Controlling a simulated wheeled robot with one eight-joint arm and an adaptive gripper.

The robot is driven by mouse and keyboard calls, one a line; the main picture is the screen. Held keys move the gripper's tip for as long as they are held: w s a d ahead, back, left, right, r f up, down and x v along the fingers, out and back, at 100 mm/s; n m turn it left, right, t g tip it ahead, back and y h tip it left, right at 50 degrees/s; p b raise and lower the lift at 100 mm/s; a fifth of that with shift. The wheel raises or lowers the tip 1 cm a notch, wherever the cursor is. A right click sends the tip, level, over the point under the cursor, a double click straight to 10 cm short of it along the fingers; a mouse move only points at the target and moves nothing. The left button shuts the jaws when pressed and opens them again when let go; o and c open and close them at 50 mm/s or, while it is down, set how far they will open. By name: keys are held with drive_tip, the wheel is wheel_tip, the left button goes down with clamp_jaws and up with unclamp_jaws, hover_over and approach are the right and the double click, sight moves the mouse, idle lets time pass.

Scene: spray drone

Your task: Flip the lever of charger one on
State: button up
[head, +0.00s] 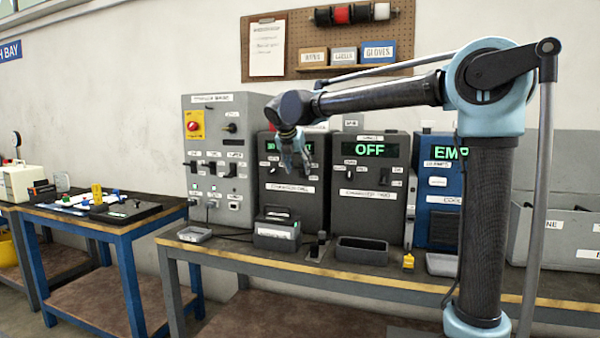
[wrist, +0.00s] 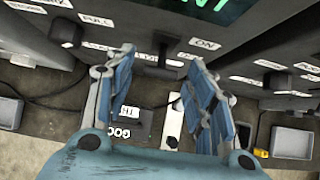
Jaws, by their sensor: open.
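Charger one (head: 312,215) is the dark grey box behind my gripper, left of a similar box whose display reads OFF. Its green display is partly covered by my gripper in the head view. In the wrist view, its front panel shows a black lever (wrist: 164,48) with an ON label (wrist: 205,43) on the right. My gripper (head: 292,160) is in front of this panel. In the wrist view my gripper (wrist: 160,58) is open, its blue fingers on either side of the lever's line of sight. No contact with the lever is visible.
The charger reading OFF (head: 370,215) stands to the right. A grey switch panel (head: 205,175) stands to the left. A labelled block (head: 277,235), a small black-handled item (head: 318,248) and an empty dark tray (head: 362,252) sit on the bench in front.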

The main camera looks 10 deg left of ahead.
drive_tip(key=v, duration=0.9)
drive_tip(key=shift+r, duration=0.2)
drive_tip(key=shift+d, duration=0.1)
drive_tip(key=s+d+f+m+g, duration=0.15)
drive_tip(key=d+f+m, duration=0.35)
drive_tip(key=d, duration=0.5)
drive_tip(key=s+d+f+m+g+h, duration=0.15)
drive_tip(key=d+f+m, duration=0.35)
drive_tip(key=d, duration=0.5)
drive_tip(key=s+d+f+m, duration=0.2)
drive_tip(key=d+f+m, duration=0.35)
drive_tip(key=d, duration=0.45)
drive_tip(key=s+d+f+m, duration=0.3)
drive_tip(key=d, duration=0.1)
drive_tip(key=s+d+f+m+g, duration=0.1)
drive_tip(key=s+d+f+m, duration=0.2)
drive_tip(key=d+f, duration=0.1)
drive_tip(key=s+d+f+m+y, duration=0.1)
drive_tip(key=s+d+f+m, duration=0.2)
drive_tip(key=d+f+m, duration=0.1)
drive_tip(key=shift+s+f+g, duration=0.25)
drive_tip(key=shift+s+g, duration=0.1)
drive_tip(key=shift+g, duration=0.05)
drive_tip(key=s+d+f+m+y, duration=0.1)
drive_tip(key=s+d+f+m, duration=0.2)
drive_tip(key=s+f+m, duration=0.6)
wheel_tip(320, 180, down, 4)
drive_tip(key=shift+s+d+f+g, duration=0.1)
drive_tip(key=shift+s+d+g, duration=0.3)
drive_tip(key=shift+s, duration=0.3)
